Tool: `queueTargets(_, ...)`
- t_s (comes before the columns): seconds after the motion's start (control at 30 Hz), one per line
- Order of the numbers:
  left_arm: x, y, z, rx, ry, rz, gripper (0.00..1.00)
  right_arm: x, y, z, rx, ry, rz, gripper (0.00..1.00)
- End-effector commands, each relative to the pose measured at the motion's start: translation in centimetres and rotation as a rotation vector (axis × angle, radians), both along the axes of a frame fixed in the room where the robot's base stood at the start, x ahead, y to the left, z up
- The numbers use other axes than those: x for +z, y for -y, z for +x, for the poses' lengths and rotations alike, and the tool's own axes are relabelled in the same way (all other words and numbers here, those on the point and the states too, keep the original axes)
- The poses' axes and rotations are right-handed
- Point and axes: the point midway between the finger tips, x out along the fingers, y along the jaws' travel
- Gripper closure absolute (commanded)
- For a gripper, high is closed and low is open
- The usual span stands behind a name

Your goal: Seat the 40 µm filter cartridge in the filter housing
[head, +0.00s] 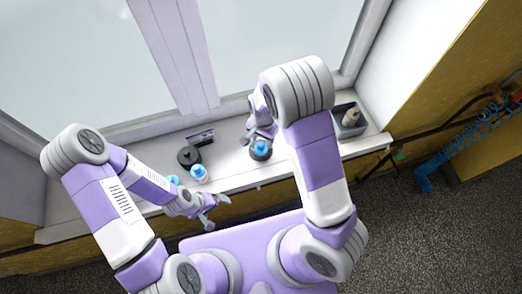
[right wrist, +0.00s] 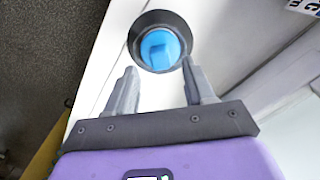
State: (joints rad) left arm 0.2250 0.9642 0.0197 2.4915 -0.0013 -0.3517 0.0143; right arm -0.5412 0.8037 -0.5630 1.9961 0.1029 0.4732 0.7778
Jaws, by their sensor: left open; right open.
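A dark round cup (head: 261,156) stands on the white sill with a blue-topped piece (head: 261,146) inside it. In the right wrist view the blue piece (right wrist: 160,48) sits within the dark ring (right wrist: 137,32). My right gripper (head: 258,134) is open and empty beside it; the blue piece lies just beyond the fingertips. Two other blue-topped pieces (head: 199,173) (head: 172,180) stand to the left. A black round thing (head: 188,156) is behind them. I cannot read which piece is 40 µm, or tell which dark thing is the housing. My left gripper (head: 215,207) is open and empty at the sill's front edge.
A small dark-and-white sign (head: 200,136) stands near the window behind the black thing. A grey tray (head: 350,131) with a bottle-like thing is at the sill's right end. A coiled blue hose (head: 425,178) hangs at the right. The sill is narrow.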

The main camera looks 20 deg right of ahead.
Motion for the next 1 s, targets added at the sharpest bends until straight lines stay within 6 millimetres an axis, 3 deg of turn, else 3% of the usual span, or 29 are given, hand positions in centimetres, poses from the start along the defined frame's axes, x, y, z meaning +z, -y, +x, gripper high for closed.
queueTargets(0.13, -0.1, 0.0, 0.0, 0.0, 0.001, 0.0, 0.0, -1.6, 0.0, 0.0, 0.0, 0.001, -0.001, 0.47)
queueTargets(0.4, -0.1, 0.0, 0.0, 0.0, 0.001, 0.0, 0.0, -1.8, 0.0, 0.0, 0.001, 0.003, 0.0, 0.48)
queueTargets(0.73, -0.1, 0.0, 0.0, 0.0, 0.001, 0.0, 0.0, -1.8, 0.0, 0.0, 0.001, 0.002, -0.001, 0.99)
queueTargets(1.0, -0.1, 0.0, 0.0, 0.0, 0.001, 0.0, 0.0, -1.8, 0.0, 0.0, 0.0, 0.003, 0.0, 1.0)
